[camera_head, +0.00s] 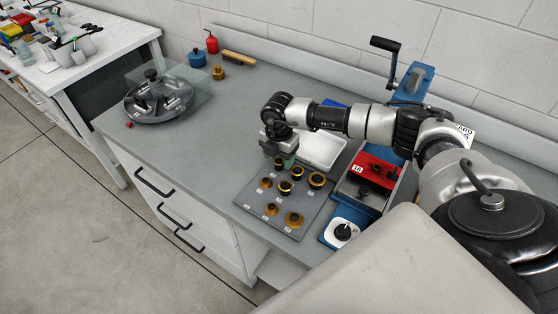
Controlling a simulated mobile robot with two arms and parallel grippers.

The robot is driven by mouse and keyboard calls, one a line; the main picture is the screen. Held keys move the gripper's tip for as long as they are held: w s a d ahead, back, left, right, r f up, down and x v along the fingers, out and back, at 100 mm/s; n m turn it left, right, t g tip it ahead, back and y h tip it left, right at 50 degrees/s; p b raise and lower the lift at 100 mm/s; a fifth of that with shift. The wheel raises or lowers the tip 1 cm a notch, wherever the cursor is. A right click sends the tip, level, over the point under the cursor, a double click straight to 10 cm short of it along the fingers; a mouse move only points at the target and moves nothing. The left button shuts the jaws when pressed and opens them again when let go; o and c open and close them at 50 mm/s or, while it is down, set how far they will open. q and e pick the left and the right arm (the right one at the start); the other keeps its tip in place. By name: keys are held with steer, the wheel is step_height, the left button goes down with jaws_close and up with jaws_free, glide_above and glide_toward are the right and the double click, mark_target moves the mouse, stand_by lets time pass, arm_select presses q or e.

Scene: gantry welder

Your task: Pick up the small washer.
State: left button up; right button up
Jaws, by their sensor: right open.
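A larger ring (293,219) lies near the front corner and another (316,180) at the right. My right gripper (283,162) is open and points down over the mat's back left part, close to a dark-centred ring (279,163). Its fingertips are small and partly hidden, and no held ring shows. My left gripper is out of view.
A white tray (322,150) lies behind the mat.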

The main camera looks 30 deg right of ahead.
steer(key=shift+f, duration=0.25)
steer(key=c, duration=1)
